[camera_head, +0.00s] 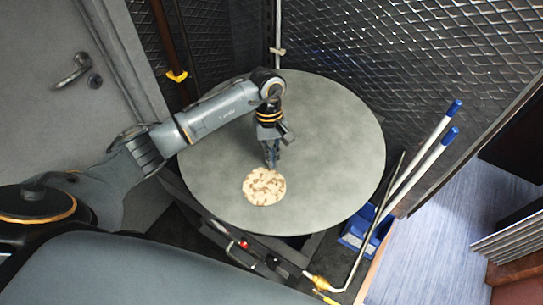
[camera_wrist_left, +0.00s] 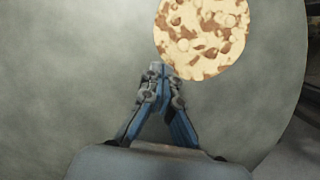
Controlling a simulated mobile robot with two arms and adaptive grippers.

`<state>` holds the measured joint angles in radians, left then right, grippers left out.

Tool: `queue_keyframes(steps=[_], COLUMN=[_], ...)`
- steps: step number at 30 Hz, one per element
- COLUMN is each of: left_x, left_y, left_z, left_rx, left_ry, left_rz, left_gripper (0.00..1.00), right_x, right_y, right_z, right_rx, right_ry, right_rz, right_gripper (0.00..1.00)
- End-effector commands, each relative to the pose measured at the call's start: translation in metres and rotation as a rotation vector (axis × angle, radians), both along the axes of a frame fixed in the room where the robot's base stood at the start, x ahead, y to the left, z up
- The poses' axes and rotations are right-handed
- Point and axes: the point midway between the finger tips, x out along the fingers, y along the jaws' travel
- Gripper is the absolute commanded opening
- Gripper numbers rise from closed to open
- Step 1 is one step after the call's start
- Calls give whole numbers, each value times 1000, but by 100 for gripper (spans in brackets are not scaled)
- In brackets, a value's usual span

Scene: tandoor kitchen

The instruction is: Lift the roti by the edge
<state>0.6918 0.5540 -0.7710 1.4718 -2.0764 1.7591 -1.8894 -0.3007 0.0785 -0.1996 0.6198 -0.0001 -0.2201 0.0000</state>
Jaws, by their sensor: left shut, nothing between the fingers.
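The roti (camera_head: 264,187) is a round, pale flatbread with brown patches, lying flat on the round grey table top (camera_head: 335,130) near its front edge. It also shows in the left wrist view (camera_wrist_left: 203,35), at the top. My left gripper (camera_head: 272,165) points down at the roti's far edge. In the left wrist view its fingertips (camera_wrist_left: 160,70) are together, right by the roti's edge, with nothing between them. I cannot tell whether they touch the roti. My right gripper is not in view.
Mesh panels (camera_head: 400,60) stand behind the table top, and a grey door (camera_head: 60,110) is at the left. A bent metal pipe (camera_head: 370,235) and two blue-capped white poles (camera_head: 425,155) rise at the right, by a blue bin (camera_head: 352,240). The table top's right side is clear.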

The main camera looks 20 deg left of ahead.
Motion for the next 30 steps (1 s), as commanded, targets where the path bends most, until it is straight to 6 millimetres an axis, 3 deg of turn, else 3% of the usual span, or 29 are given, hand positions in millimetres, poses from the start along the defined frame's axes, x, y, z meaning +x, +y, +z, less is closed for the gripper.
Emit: queue_keyframes(steps=[6,19,30], left_x=[-29,-59,-56], left_y=[-21,-43,-41], left_z=[-7,-3,-1], left_rx=[3,0,2], left_ry=[-4,4,3], left_rz=[-7,-3,1], left_gripper=[0,0,0], right_x=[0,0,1], right_y=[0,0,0], right_z=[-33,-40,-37], right_rx=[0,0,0], right_ry=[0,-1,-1], right_rz=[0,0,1], right_gripper=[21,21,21])
